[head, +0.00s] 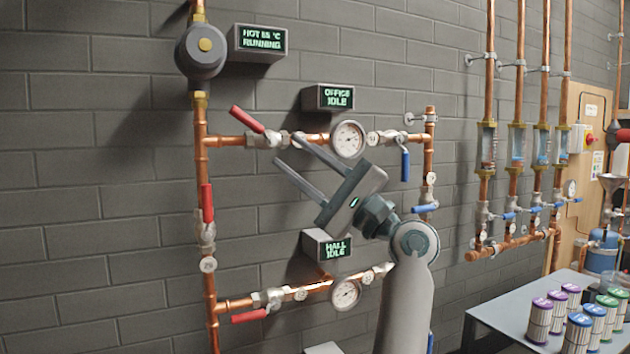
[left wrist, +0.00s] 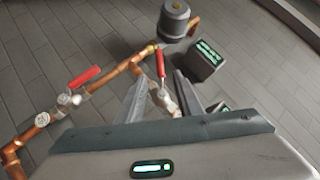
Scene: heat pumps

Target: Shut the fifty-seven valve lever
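I cannot read the tag numbers, so which valve is fifty-seven is unclear. The upper red lever (head: 246,119) slants up and left from its valve on the upper copper pipe. My left gripper (head: 287,149) is open, with its fingertips close to that valve. In the left wrist view this red lever (left wrist: 161,64) shows between the open fingers (left wrist: 160,78); no contact can be made out. A second red lever (head: 207,203) stands upright along the vertical pipe, above a round white tag (head: 208,264). A third red lever (head: 249,316) lies along the lower pipe. My right gripper is not in view.
A pump (head: 201,50) and a display (head: 258,43) are above. A gauge (head: 348,139) and a blue lever (head: 405,164) are right of the upper valve. The HALL display (head: 327,246) is below my gripper. A table (head: 487,308) with several canisters stands at lower right.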

